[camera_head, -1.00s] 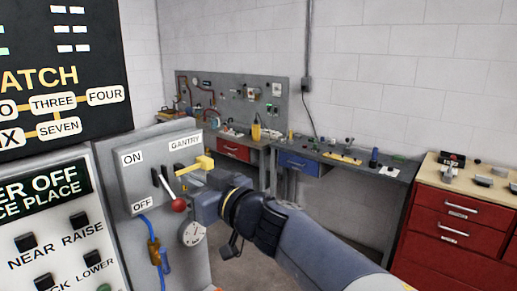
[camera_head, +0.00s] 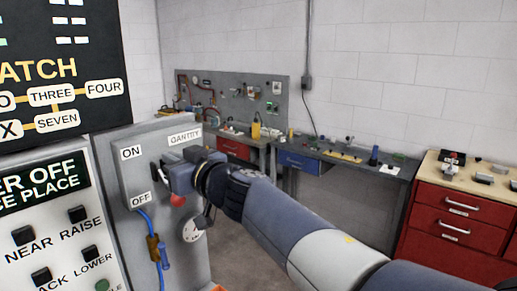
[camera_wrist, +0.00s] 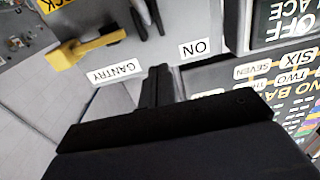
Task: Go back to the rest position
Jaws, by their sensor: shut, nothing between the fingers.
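My gripper (camera_head: 170,176) is in front of the grey gantry switch box (camera_head: 133,185), close to its face. Its fingers also show in the wrist view (camera_wrist: 158,84); they are shut with nothing between them. The box carries ON, OFF and GANTRY labels. A red lever knob (camera_head: 177,201) shows just below my gripper in the head view. In the wrist view a yellow handle (camera_wrist: 92,46) sticks out from the box, apart from the fingers. My gripper hides part of the lever in the head view, and I cannot tell whether they touch.
A button panel (camera_head: 55,235) with NEAR, RAISE and LOWER labels stands at the left, below a black display board (camera_head: 60,80). A blue cable (camera_head: 150,225) hangs below the box. Workbenches (camera_head: 335,165) and a red drawer cabinet (camera_head: 455,215) stand behind to the right.

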